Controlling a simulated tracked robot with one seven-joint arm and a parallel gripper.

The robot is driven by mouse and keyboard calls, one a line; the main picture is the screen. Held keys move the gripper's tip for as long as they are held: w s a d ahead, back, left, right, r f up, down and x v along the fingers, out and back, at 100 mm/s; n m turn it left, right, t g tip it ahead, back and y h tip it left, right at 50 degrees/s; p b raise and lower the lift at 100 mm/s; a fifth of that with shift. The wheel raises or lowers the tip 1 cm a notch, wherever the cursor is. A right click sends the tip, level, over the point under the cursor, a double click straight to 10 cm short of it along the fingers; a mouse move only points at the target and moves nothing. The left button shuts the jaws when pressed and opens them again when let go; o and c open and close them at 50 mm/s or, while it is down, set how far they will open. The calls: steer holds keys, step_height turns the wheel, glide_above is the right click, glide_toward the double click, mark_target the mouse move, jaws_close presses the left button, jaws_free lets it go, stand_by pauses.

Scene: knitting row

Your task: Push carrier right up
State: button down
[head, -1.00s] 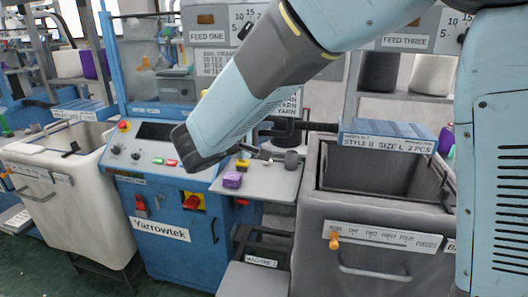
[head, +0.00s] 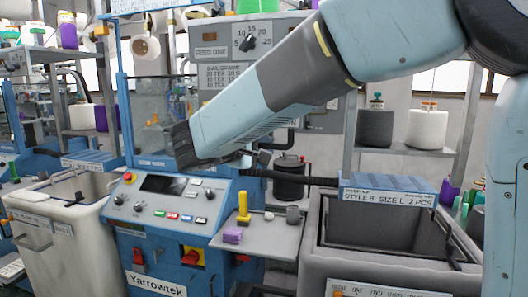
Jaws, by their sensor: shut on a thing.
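My arm crosses the view from the upper right, and its dark wrist end is in front of the knitting machine (head: 215,180) marked Yarrowtek. My gripper is not visible; the forearm and wrist hide what lies behind them. I cannot make out the carrier, as the arm covers much of the machine's middle. The machine's blue front panel shows a dark screen (head: 162,184), knobs and several coloured buttons.
A grey bin (head: 390,275) with a blue label block (head: 388,190) stands at right, a pale bin (head: 70,250) at left. Yarn cones (head: 427,128) stand behind.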

steer(key=shift+r, duration=0.3)
steer(key=c, duration=1.3)
jaws_free()
steer(key=shift+o, duration=1)
steer(key=shift+f, duration=0.1)
steer(key=v, duration=1.4)
steer(key=shift+f, duration=0.15)
